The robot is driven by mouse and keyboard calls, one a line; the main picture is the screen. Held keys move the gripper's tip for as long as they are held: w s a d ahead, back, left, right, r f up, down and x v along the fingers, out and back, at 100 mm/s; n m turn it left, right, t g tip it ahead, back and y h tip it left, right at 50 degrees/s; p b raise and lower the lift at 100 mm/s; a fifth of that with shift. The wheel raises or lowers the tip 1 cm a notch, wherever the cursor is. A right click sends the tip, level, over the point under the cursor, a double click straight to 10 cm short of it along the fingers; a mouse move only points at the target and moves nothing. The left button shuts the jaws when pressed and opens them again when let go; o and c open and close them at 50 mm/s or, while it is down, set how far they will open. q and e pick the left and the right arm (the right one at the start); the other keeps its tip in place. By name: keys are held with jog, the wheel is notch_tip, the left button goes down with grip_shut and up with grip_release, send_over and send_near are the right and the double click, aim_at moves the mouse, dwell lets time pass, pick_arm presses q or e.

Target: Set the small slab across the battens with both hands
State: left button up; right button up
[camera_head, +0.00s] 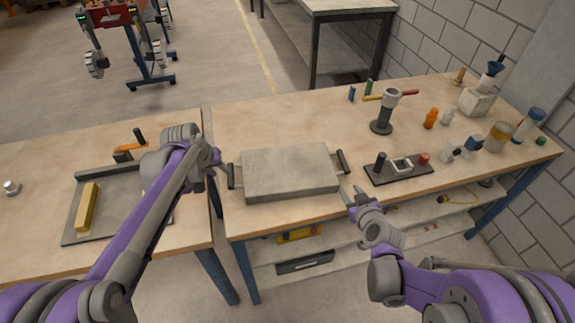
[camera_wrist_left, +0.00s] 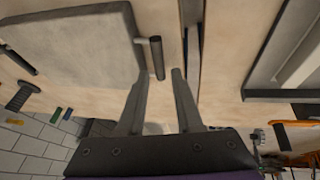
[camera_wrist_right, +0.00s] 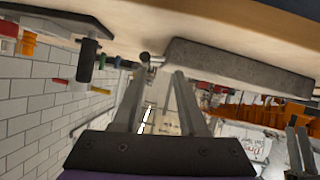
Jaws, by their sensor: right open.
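The grey slab (camera_head: 290,172) lies flat on the right-hand bench, with a dark handle at each end. My left gripper (camera_head: 220,166) is open and empty beside the left handle (camera_head: 231,176). In the left wrist view this handle (camera_wrist_left: 157,57) stands just beyond the fingertips, and the slab (camera_wrist_left: 75,45) is to its left. My right gripper (camera_head: 352,194) is open and empty, short of the right handle (camera_head: 343,161) on the near side. In the right wrist view the slab (camera_wrist_right: 235,68) shows edge-on beyond the fingers. I cannot make out the battens.
A grey tray (camera_head: 108,183) with a yellow bar (camera_head: 87,207) lies on the left bench. A narrow gap separates the benches. Right of the slab are a dark switch plate (camera_head: 400,170), a clamp stand (camera_head: 382,122) and several small bottles.

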pick_arm(q)
send_near(231, 170)
pick_arm(e)
jog(key=w+d, duration=0.1)
jog(key=w+d+t, duration=0.1)
jog(key=shift+w+p, duration=0.3)
jog(key=shift+p, duration=0.05)
pick_arm(q)
jog(key=shift+w+a+f, duration=0.15)
jog(key=shift+w+a, duration=0.25)
jog(key=shift+a, duration=0.05)
pick_arm(e)
jog(key=shift+s+a+h, duration=0.1)
jog(key=shift+h, duration=0.2)
pick_arm(q)
jog(key=x, duration=1)
jog(key=shift+w+d+f, duration=0.1)
jog(key=shift+d+f, duration=0.1)
jog(key=shift+f, duration=0.15)
pick_arm(e)
jog(key=x, duration=1.1)
pick_arm(q)
jog(key=shift+c, duration=0.2)
pick_arm(e)
jog(key=shift+s, duration=0.1)
jog(key=shift+c, duration=0.4)
